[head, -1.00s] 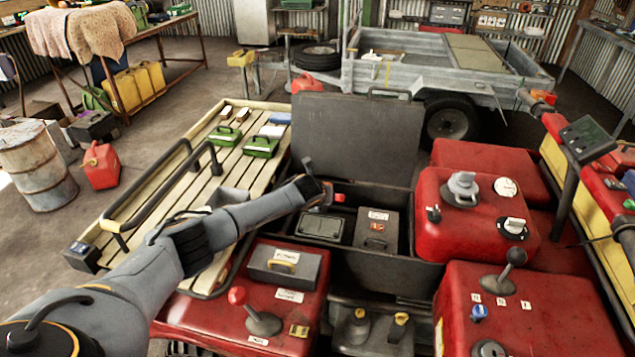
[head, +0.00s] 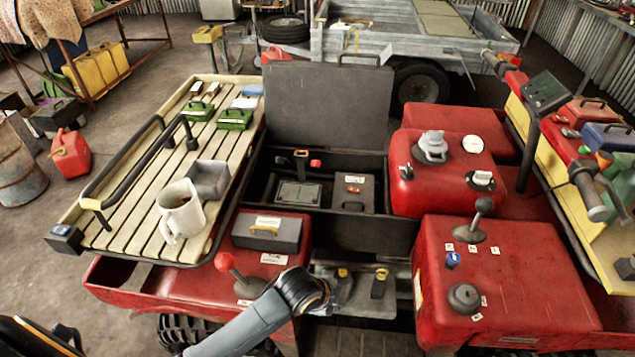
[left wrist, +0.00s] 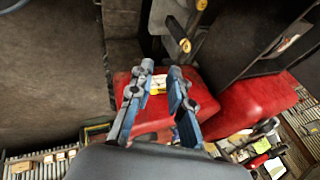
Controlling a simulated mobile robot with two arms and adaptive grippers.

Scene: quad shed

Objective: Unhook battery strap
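The open bay in the red quad's middle holds a dark grey-green box with a framed top (head: 298,194), likely the battery. A dark upright piece with an orange end (head: 301,163) stands at its back edge, beside a small red knob (head: 315,163); I cannot tell whether this is the strap or whether it is hooked. My left arm comes in low in the head view, where its gripper is hidden. In the left wrist view my left gripper (left wrist: 161,69) is open and empty, its fingers apart above red bodywork. My right gripper is not in view.
A grey box with labels (head: 353,192) sits right of the framed box. The raised lid (head: 330,105) stands behind the bay. A red-knobbed lever (head: 225,262), a grey case (head: 267,234) and a white mug (head: 180,212) are left. A shift lever (head: 483,205) rises right.

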